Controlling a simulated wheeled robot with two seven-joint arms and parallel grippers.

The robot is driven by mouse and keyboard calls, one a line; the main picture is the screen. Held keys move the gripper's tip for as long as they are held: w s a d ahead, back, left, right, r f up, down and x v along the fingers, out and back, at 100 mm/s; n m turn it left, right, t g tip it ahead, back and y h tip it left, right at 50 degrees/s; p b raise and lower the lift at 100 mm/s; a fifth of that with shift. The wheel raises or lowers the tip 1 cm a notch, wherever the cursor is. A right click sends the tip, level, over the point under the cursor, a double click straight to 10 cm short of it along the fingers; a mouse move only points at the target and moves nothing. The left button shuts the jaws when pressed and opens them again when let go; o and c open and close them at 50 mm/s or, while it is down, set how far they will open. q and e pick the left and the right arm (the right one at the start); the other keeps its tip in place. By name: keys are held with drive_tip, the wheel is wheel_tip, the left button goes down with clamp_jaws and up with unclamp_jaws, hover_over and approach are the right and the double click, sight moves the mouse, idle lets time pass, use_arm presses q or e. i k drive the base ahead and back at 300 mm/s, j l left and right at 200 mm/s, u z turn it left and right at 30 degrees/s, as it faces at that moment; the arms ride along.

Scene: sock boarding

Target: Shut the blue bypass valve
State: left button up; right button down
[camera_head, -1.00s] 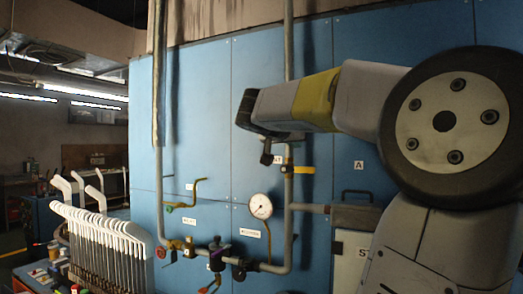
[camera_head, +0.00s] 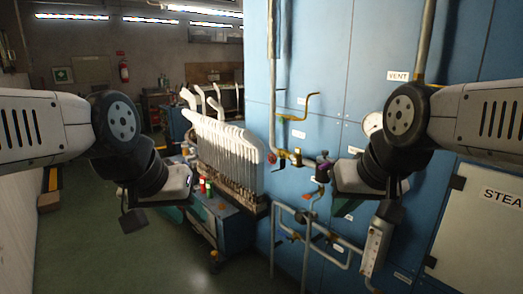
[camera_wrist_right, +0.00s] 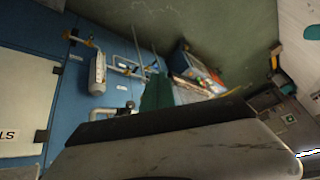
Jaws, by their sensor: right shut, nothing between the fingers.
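Several small valves sit on the pipework of the blue panel in the head view. No valve shows clearly as blue, so I cannot tell which is the bypass.
A rack of white sock boards (camera_head: 225,150) stands left of the panel, above a blue cart (camera_head: 228,228) carrying small items. A lower pipe loop (camera_head: 335,238) juts out below the valves. A pale cabinet door (camera_head: 480,225) is at right. Green floor (camera_head: 100,255) is clear at left.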

sight(291, 241)
drive_tip(key=z, duration=0.55)
drive_tip(key=i+j, duration=0.15)
drive_tip(key=j, duration=0.15)
drive_tip(key=i+l+u, duration=0.15)
drive_tip(key=u, duration=0.25)
drive_tip(key=i+l+u, duration=0.25)
drive_tip(key=u, duration=0.15)
drive_tip(key=i+l+u, duration=0.3)
drive_tip(key=u, duration=0.15)
